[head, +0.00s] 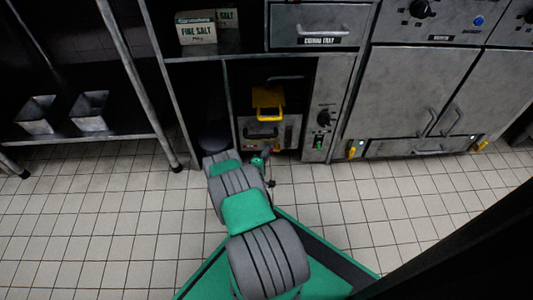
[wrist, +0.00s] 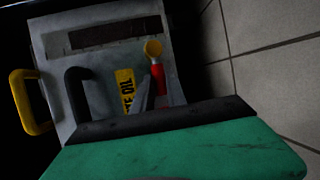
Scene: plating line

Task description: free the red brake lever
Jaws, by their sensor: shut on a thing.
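The red brake lever (wrist: 159,74), with a round yellow knob on top, stands at the right side of a grey metal unit in the wrist view. My gripper (wrist: 157,91) is shut on the lever's red shaft, below the knob. The lever's lower end is hidden behind my fingers and wrist. The grey unit (wrist: 103,72) has a dark slot, a yellow label partly reading "OIL", a black handle (wrist: 77,92) and a yellow handle (wrist: 30,102) at its left. In the head view the unit (head: 247,125) sits low in a bay under the counter; the lever is not clear there.
A metal shelf leg (head: 143,85) stands at the left. Salt boxes (head: 196,28) sit on a shelf above. The tiled floor (head: 400,200) is clear at right.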

